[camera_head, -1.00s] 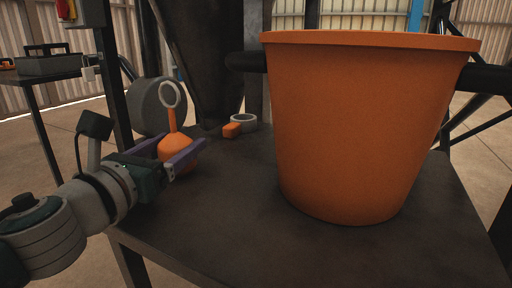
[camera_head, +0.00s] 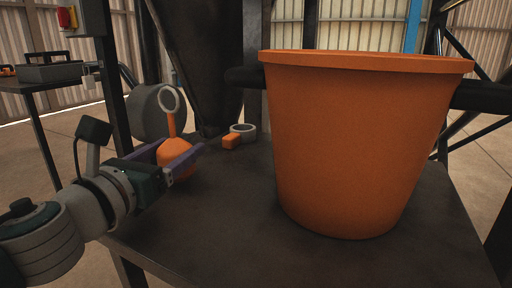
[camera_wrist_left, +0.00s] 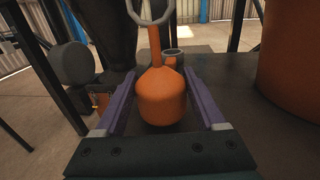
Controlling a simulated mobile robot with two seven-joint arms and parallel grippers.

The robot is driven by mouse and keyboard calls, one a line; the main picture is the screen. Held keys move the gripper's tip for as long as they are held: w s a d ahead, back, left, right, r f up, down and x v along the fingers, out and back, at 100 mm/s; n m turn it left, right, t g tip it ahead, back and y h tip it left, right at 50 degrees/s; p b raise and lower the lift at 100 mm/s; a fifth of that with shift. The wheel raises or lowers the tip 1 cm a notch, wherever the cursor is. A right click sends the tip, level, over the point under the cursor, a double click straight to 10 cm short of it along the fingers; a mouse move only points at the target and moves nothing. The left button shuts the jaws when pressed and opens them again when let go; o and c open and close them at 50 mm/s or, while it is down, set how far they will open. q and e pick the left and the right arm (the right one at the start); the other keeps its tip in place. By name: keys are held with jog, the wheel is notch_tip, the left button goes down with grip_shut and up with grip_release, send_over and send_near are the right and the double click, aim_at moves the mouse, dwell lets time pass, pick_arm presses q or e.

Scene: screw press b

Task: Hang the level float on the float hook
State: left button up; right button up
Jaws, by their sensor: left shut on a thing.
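The level float is an orange bottle-shaped body (camera_head: 174,150) with a thin neck and a pale ring on top. It stands upright between the purple fingers of my left gripper (camera_head: 183,144), which is shut on it. In the left wrist view the float (camera_wrist_left: 161,97) sits centred between both fingers, its ring partly cut off by the top edge. Whether its base touches the table cannot be told. I cannot make out a float hook in either view. My right gripper is not in view.
A large orange bucket (camera_head: 355,145) stands on the dark table (camera_head: 240,220), right of the float. Behind the float are a small orange block (camera_head: 231,142), a pale ring-shaped piece (camera_head: 243,129) and a grey round drum (camera_head: 153,112). The table front is bare.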

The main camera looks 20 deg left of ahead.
pick_arm(q)
notch_tip(320, 180, up, 19)
jog(key=p, duration=1.4)
jog(key=shift+f, duration=0.15)
jog(key=o, duration=0.9)
jog(key=c, duration=0.9)
